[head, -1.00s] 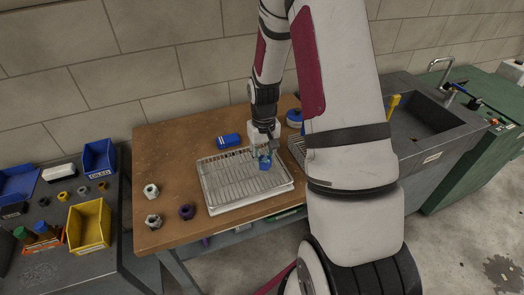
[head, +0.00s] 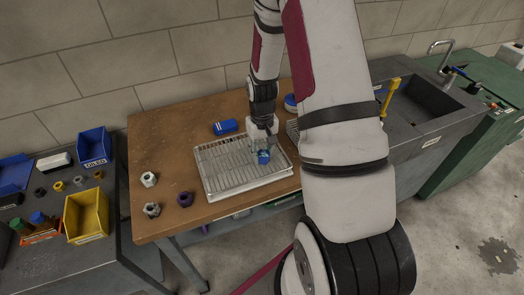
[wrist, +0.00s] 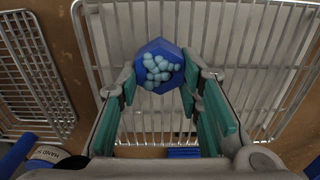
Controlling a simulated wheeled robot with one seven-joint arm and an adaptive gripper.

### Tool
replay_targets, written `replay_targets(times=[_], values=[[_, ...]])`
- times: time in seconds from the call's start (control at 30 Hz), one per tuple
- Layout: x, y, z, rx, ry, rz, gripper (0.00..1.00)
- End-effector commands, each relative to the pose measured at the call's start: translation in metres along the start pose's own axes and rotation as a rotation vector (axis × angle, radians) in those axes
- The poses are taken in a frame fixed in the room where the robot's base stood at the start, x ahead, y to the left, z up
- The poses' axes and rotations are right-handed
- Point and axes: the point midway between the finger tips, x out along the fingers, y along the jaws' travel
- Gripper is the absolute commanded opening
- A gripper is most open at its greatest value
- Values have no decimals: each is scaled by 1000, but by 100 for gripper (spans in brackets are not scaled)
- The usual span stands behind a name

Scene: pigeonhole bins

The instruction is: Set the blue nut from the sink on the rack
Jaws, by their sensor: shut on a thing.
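The blue nut (head: 264,157) is held in my gripper (head: 262,146), over the right part of the wire rack (head: 215,165) on the wooden bench. In the wrist view the nut (wrist: 157,48) is a blue hexagon with pale blue round lumps in its middle. The teal-padded fingers of my gripper (wrist: 158,82) are shut on its two sides. The rack's wires (wrist: 250,60) lie beneath, over a pale tray. I cannot tell whether the nut touches the wires. The sink (head: 425,105) is at the right, partly behind my arm.
Pale nuts (head: 149,179) and a purple nut (head: 185,199) stand left of the rack. A blue cylinder (head: 225,127) lies behind it. A second wire rack (wrist: 30,75) is beside it. A yellow bin (head: 87,215) stands on the left table. The rack's left part is bare.

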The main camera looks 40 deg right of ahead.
Motion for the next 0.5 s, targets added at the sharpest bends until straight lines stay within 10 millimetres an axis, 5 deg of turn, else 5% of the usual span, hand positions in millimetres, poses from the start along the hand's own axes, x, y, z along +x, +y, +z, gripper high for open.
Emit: replay_targets(times=[0.5], values=[[7, 0, 0, 0, 0, 0, 0]])
